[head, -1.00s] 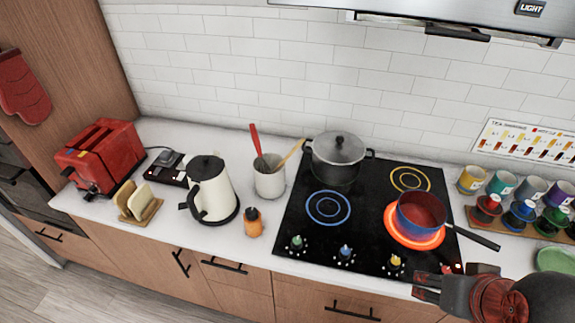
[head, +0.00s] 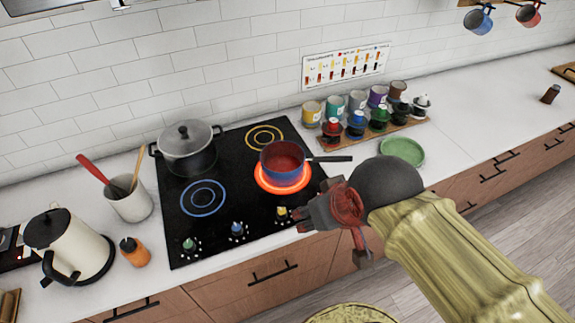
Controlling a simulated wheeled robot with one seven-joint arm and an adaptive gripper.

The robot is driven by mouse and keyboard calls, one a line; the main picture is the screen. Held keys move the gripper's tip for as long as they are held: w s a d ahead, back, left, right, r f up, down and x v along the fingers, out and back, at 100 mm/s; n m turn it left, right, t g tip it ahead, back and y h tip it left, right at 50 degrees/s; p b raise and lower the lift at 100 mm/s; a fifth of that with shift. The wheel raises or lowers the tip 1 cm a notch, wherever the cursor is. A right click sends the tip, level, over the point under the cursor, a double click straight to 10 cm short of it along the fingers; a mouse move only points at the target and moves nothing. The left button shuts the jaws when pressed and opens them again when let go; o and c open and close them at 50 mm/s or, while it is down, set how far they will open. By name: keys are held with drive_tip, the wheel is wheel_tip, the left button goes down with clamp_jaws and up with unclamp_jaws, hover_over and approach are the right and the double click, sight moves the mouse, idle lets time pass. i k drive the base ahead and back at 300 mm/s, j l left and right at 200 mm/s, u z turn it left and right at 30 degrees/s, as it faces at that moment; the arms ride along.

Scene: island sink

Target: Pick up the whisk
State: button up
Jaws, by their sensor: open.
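I cannot make out a whisk for certain in the head view. A white crock (head: 131,206) on the counter left of the stove holds a red-handled utensil (head: 95,172) and a wooden-handled one (head: 137,168). Their lower ends are hidden inside the crock, so I cannot tell what they are. My gripper (head: 312,214) is open, with nothing seen in it. It is over the front right edge of the stove, well to the right of the crock.
A lidded pot (head: 187,158) and a blue pan (head: 283,172) on a glowing burner stand on the stove (head: 232,172). A kettle (head: 66,245) and orange bottle (head: 134,252) are at left. Cups, colored jars and a green plate (head: 402,151) are at right.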

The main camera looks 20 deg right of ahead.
sight(81, 158)
drive_tip(key=i+j+u, duration=0.2)
drive_tip(key=j, duration=0.25)
drive_tip(key=i+j+u, duration=0.2)
drive_tip(key=j, duration=0.25)
drive_tip(key=i+j+u, duration=0.2)
drive_tip(key=j, duration=0.25)
drive_tip(key=i+j+u, duration=0.2)
drive_tip(key=j, duration=0.15)
drive_tip(key=k+j, duration=0.05)
